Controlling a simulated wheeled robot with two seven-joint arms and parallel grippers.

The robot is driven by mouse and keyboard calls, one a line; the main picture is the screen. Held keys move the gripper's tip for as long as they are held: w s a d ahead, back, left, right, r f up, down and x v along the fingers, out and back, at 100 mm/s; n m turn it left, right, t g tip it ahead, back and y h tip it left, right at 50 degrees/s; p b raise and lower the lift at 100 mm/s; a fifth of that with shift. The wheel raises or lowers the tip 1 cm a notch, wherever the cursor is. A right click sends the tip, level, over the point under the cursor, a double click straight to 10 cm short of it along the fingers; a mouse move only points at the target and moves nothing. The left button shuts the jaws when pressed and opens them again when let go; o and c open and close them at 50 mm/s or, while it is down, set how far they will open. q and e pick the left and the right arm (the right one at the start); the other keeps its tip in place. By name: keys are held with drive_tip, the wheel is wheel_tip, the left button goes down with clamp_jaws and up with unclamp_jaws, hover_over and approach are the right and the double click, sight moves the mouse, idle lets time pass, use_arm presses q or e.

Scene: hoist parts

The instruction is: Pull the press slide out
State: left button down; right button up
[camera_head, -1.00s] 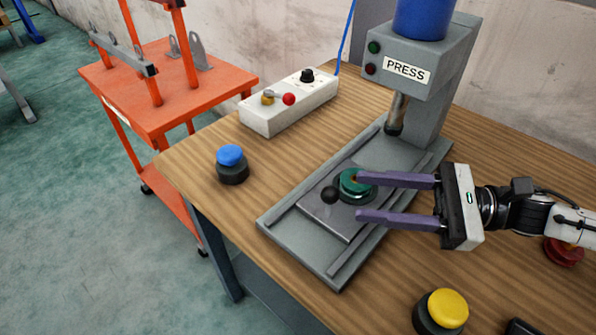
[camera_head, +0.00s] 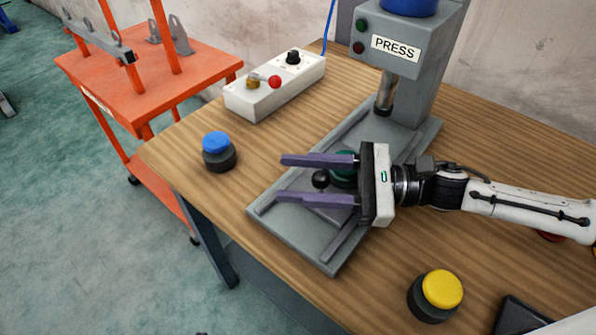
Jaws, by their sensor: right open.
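The grey press (camera_head: 411,55) stands at the back of the wooden table, with its base rails running toward the front left. The press slide (camera_head: 329,214) is a flat plate between the rails, mostly hidden under my right gripper. A black ball knob (camera_head: 320,179) is on it, and a green round part (camera_head: 343,170) shows partly behind the knob. My right gripper (camera_head: 279,178) is open, its two purple fingers passing on either side of the knob, with the tips beyond it to the left. I cannot tell whether they touch it. My left gripper is not in view.
A blue button (camera_head: 217,151) stands left of the press, and a yellow button (camera_head: 438,292) is at the front right. A control box (camera_head: 275,88) lies at the back left. An orange cart (camera_head: 150,75) stands beside the table.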

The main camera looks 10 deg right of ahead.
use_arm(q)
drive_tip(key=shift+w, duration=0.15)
use_arm(e)
drive_tip(key=shift+a, duration=0.1)
clamp_jaws()
drive_tip(key=shift+s+a, duration=0.55)
drive_tip(key=shift+a, duration=0.2)
drive_tip(key=shift+s+a, duration=0.55)
drive_tip(key=shift+a, duration=0.2)
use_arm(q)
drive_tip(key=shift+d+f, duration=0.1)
use_arm(e)
unclamp_jaws()
drive_tip(key=shift+d, duration=0.1)
drive_tip(key=shift+d+f+b, duration=0.15)
drive_tip(key=shift+d+b, duration=0.25)
drive_tip(key=b+v, duration=0.2)
drive_tip(key=v, duration=0.6)
drive_tip(key=shift+s+d, duration=0.15)
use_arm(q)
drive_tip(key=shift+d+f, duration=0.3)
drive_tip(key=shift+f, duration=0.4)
use_arm(e)
drive_tip(key=shift+s+d, duration=0.2)
drive_tip(key=shift+d, duration=0.35)
